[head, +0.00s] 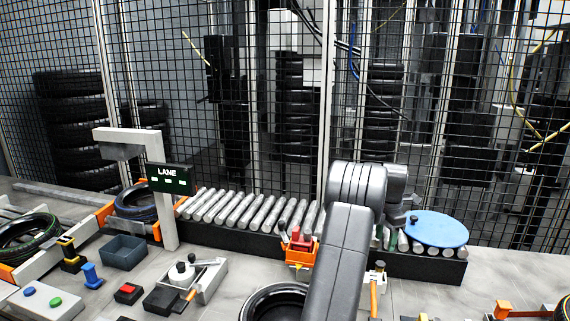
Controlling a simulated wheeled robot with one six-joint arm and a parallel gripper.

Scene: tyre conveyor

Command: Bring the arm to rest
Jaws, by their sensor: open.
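My arm (337,262) rises from the bottom of the head view, right of centre. It bends at a large grey joint (352,186) in front of the roller conveyor. A darker joint (394,190) of mine sits at its right. I cannot make out my gripper's fingers; the end of the arm is not clearly shown. I see nothing held. Stillness or motion of the arm cannot be told from this one frame.
The roller conveyor (238,213) runs behind the bench, with a blue disc (437,229) at its right. A LANE sign (169,179) stands left. Tyres, a dark bin (124,250), a grey tray (211,282) and an orange holder (300,253) crowd the bench. Mesh fencing stands behind.

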